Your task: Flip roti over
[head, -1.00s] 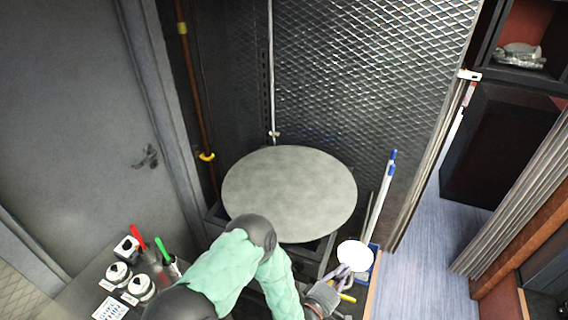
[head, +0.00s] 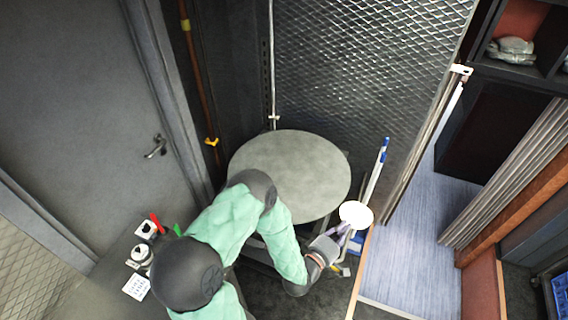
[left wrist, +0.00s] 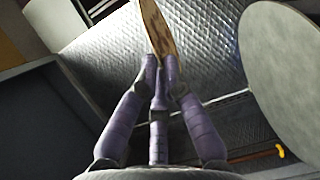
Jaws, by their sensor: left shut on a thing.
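The roti (head: 356,214) is a small pale disc in the head view, just off the lower right edge of the large round grey griddle (head: 290,172). My left gripper (head: 342,234) is shut on the roti's edge. In the left wrist view the roti (left wrist: 156,28) shows nearly edge-on, tan with brown spots, standing up from the fingertips of my left gripper (left wrist: 160,66). The griddle (left wrist: 282,75) is at the right of that view, apart from the roti. The griddle's visible top is bare. My right gripper is not in view.
A white rod with a blue tip (head: 378,170) stands close behind the roti. Metal mesh (head: 370,70) rises behind the griddle. White-lidded jars (head: 140,256) and red and green handles are on the counter at left. A bluish floor (head: 410,240) lies open at right.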

